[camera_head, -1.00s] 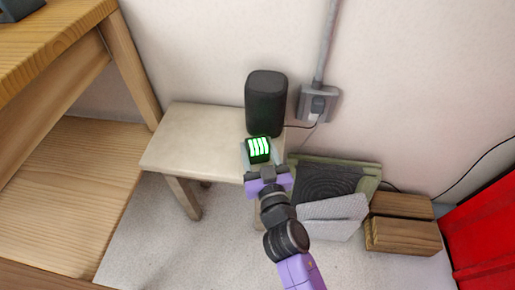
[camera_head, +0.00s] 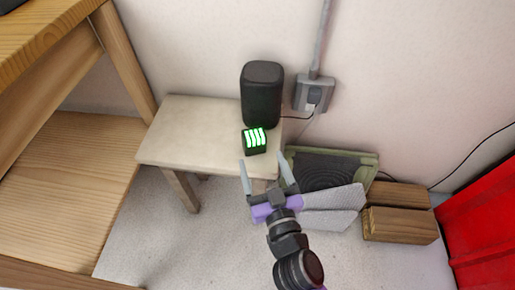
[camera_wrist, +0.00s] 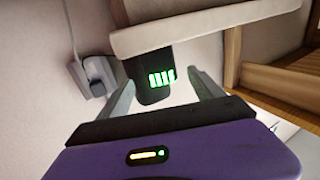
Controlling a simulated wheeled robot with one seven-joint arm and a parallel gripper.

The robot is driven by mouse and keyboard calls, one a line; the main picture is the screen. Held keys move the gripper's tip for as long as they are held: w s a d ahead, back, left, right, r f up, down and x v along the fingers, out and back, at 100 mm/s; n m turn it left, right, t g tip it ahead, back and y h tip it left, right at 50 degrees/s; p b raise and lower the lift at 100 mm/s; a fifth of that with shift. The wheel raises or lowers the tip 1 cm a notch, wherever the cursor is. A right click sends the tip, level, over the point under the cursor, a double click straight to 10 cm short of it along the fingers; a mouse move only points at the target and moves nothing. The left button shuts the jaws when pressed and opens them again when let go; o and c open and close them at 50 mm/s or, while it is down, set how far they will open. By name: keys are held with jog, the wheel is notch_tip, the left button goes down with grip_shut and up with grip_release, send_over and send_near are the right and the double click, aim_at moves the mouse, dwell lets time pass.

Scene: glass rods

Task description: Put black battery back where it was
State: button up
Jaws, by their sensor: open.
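The black battery (camera_head: 254,141), a small dark block with several glowing green bars, sits on the pale stool (camera_head: 190,125) near its front right corner, just in front of a black speaker (camera_head: 262,92). My gripper (camera_head: 262,160) is open and empty, just off the front edge of the stool, with its fingers pointing toward the battery and apart from it. In the wrist view the battery's green bars (camera_wrist: 161,77) show between the two open fingers, against a dark shape; the picture there is turned over, with the stool (camera_wrist: 180,30) at the top.
A wall socket (camera_head: 314,93) with a plug and cable is right of the speaker. A dark panel (camera_head: 330,168), grey pads (camera_head: 325,208) and wooden blocks (camera_head: 400,212) lie right of the stool. Wooden shelving (camera_head: 70,165) stands at left, and a red object (camera_head: 485,225) at far right.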

jog(key=shift+v, duration=1.9)
jog(key=s+d+r+m+g+h, duration=0.1)
jog(key=s+d+m+h, duration=0.1)
jog(key=s+d, duration=0.8)
jog(key=s+d+r+m+g+h, duration=0.1)
jog(key=s+d+h, duration=0.3)
jog(key=s+d, duration=0.6)
jog(key=s+r+m, duration=0.1)
jog(key=s, duration=0.8)
jog(key=shift+d+r, duration=0.35)
notch_tip(320, 180, up, 32)
jog(key=p, duration=3.2)
